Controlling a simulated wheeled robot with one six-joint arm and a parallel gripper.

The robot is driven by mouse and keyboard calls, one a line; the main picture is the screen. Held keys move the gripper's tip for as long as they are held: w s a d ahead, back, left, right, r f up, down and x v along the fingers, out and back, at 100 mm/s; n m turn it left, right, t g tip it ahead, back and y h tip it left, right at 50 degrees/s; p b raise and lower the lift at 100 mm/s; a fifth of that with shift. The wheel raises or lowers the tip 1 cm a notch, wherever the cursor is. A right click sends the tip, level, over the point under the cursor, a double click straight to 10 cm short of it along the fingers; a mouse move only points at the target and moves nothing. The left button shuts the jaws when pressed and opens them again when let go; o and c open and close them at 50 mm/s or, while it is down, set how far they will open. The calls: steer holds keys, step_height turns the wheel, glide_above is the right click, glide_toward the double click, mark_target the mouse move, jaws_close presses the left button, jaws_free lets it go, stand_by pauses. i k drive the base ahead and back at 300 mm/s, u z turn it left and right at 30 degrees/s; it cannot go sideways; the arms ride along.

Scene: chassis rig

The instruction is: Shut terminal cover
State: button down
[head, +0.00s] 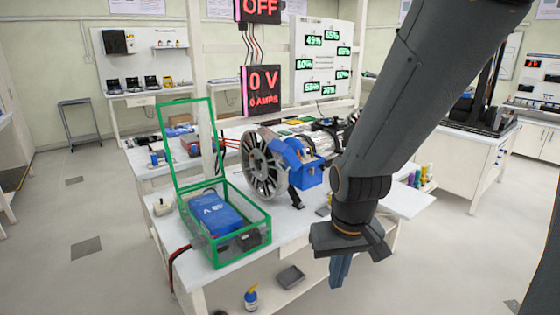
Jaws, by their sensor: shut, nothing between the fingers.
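The terminal cover (187,145) is a clear panel with a green frame, standing open and upright at the back edge of a green-framed box (215,262). A blue battery pack (213,213) lies inside the box on the white table. My gripper (338,284) hangs pointing down to the right of the box, in front of the table edge, well apart from the cover. Its fingers are together and hold nothing. The fingertips look small here.
A spoked wheel (262,168) with a blue motor housing (300,165) stands right of the box, between cover and arm. Red and black cables run near the box. A dark tray (290,277) and a bottle (251,298) sit on the lower shelf. Signs read OFF and 0 V.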

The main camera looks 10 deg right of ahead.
mark_target(285, 153)
steer(key=z, duration=0.15)
steer(key=k, duration=0.35)
steer(key=u, duration=1.5)
steer(key=i, duration=0.6)
steer(key=z, duration=0.95)
steer(key=i, duration=0.55)
steer(key=z, duration=0.65)
